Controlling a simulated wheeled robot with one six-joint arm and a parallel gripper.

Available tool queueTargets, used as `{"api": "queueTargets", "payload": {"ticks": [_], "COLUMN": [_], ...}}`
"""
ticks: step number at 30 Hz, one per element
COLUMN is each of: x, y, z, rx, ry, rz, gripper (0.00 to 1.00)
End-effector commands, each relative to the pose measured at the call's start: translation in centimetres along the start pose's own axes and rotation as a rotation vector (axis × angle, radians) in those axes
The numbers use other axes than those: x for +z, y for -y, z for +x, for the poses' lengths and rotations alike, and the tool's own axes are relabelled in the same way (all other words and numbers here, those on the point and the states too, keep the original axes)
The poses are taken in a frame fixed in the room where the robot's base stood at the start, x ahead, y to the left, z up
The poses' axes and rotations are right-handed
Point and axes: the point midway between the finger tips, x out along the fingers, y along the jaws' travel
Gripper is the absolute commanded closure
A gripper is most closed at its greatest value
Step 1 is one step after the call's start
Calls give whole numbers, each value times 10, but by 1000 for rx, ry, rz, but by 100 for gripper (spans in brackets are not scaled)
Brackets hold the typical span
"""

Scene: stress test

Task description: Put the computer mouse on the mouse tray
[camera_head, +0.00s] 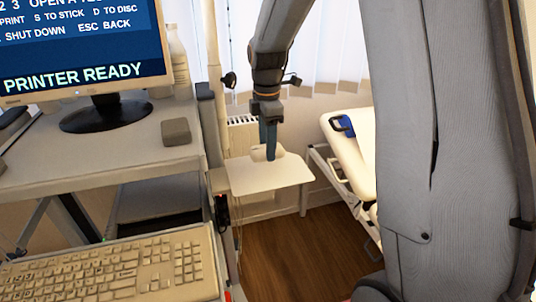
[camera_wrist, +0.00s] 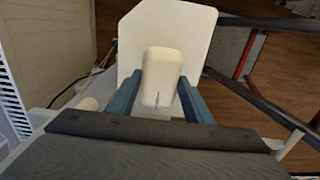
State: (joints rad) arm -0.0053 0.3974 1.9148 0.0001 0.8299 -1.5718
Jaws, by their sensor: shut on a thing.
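The computer mouse (camera_wrist: 162,73) is a cream, rounded block, seen from above in the wrist view. My gripper (camera_wrist: 160,92) has its two blue fingers on either side of it and is shut on it. The mouse tray (camera_wrist: 142,32) is a pale flat plate that shows behind the mouse in the wrist view. In the head view my gripper (camera_head: 268,150) points down over the back part of the tray (camera_head: 275,178), and the mouse (camera_head: 259,154) shows partly behind the fingers. I cannot tell whether the mouse touches the tray.
A desk (camera_head: 95,155) on the left holds a monitor (camera_head: 80,50) and a small grey box (camera_head: 176,132). A keyboard (camera_head: 120,268) lies in front. A white padded couch (camera_head: 352,160) stands right of the tray. The tray's front part is bare.

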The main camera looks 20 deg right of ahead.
Motion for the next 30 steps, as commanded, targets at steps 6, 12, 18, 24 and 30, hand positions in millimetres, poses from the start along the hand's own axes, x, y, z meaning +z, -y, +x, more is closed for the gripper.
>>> {"api": "queueTargets", "payload": {"ticks": [6, 12, 18, 24, 30], "x": [1, 2, 3, 3, 3], "y": [1, 1, 0, 0, 0], "z": [16, 41, 43, 46, 46], "rx": [-2, -2, 1, 1, 1], "ry": [0, 0, 0, 0, 0], "rz": [3, 5, 6, 6, 6], "gripper": [77, 77, 77, 50, 35]}}
